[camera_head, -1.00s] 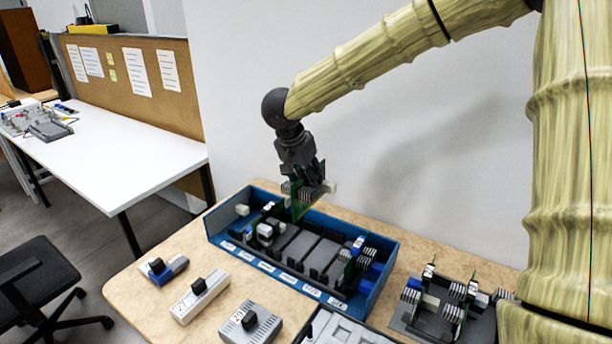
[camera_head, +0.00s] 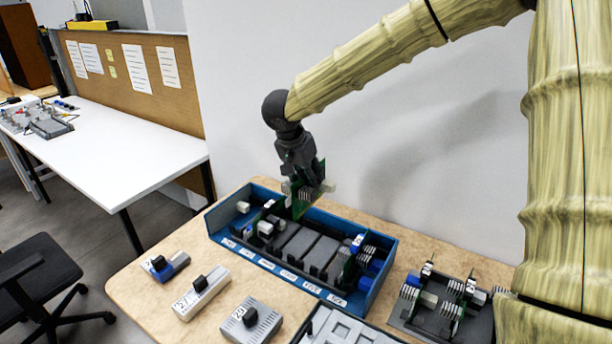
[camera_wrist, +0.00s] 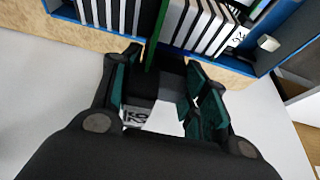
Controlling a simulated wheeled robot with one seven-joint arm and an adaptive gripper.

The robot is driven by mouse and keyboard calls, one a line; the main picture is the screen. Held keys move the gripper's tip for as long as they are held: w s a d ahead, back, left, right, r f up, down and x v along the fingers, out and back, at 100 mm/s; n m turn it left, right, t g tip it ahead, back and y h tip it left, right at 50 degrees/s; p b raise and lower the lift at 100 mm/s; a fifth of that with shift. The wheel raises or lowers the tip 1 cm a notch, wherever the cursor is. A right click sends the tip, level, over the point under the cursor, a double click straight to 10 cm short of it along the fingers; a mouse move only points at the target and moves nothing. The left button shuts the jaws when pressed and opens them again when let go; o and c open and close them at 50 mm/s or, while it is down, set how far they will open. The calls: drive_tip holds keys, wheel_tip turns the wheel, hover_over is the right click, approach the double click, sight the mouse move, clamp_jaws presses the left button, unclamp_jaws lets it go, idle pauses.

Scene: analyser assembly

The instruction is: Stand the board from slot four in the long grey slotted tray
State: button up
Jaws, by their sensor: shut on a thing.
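My gripper (camera_head: 303,184) is shut on a green circuit board (camera_head: 302,202) with pale finned parts, held upright above the blue slotted chassis. In the wrist view my gripper's fingers (camera_wrist: 168,90) close around the board, whose green edge (camera_wrist: 154,45) shows beyond them. The blue chassis (camera_head: 275,270) has labelled slots along its front. Boards stand near its left and right ends, and its middle slots look empty. A grey tray (camera_head: 405,316) at the lower right holds upright boards (camera_head: 452,305); whether it is the long slotted tray I cannot tell.
Several small modules lie in front of the chassis: a blue and grey one (camera_head: 168,265), a pale one (camera_head: 200,297) and a grey one (camera_head: 251,324). Another grey tray (camera_head: 345,330) is cut off at the bottom edge. A wall (camera_head: 380,120) rises behind the table.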

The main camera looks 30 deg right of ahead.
wheel_tip(320, 180, down, 9)
drive_tip(key=shift+b, duration=0.3)
idle(7.3)
